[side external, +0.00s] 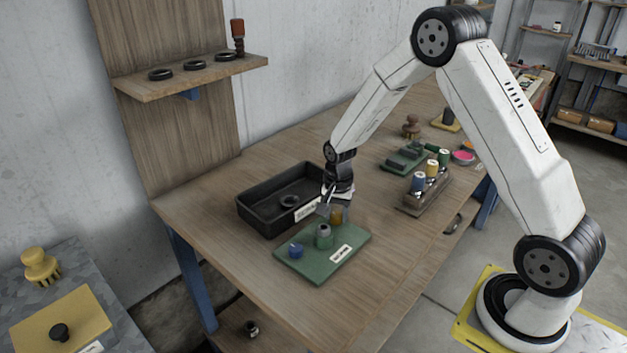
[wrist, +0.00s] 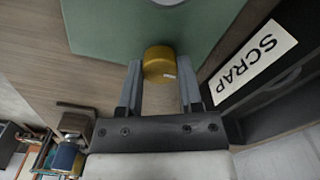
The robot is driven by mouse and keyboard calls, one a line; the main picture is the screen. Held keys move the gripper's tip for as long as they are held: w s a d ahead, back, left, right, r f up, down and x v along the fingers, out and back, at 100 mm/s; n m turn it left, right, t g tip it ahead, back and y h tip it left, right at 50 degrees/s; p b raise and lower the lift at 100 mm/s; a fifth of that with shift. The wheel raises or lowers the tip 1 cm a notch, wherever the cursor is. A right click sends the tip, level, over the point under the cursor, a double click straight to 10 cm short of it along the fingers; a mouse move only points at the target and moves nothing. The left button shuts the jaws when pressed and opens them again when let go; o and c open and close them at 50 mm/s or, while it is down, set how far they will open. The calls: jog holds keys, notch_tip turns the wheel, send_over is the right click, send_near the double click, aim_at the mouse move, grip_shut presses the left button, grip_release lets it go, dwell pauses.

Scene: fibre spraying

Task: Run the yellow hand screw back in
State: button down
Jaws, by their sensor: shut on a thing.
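The yellow hand screw (wrist: 157,64) sits between the two fingers of my gripper (wrist: 158,82) in the wrist view, and the fingers are shut on it. In the side view it shows as a small yellow-brown knob (side external: 338,215) at the back edge of the green plate (side external: 312,262), under my gripper (side external: 328,208). The green plate also shows in the wrist view (wrist: 100,30). I cannot tell how deep the yellow screw sits.
A black tray (side external: 258,211) labelled SCRAP, with a black ring inside, stands close behind the plate. A rack of coloured spools (side external: 426,190) and a green block (side external: 404,160) stand farther right. The wooden table is clear in front of the rack.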

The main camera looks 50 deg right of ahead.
aim_at(337, 215)
dwell(0.3)
jog(key=shift+c, duration=1.3)
grip_release()
jog(key=shift+r, duration=0.15)
jog(key=shift+r, duration=3.8)
jog(key=s+a+r+n+t, duration=0.1)
jog(key=s+a+n, duration=0.3)
jog(key=s+n, duration=0.2)
jog(key=s+a+r+n+t, duration=0.1)
jog(key=s+a+n, duration=0.4)
jog(key=s+n, duration=0.2)
jog(key=shift+s+a+r+t, duration=0.15)
jog(key=shift+s+r+t, duration=0.15)
jog(key=shift+s, duration=0.65)
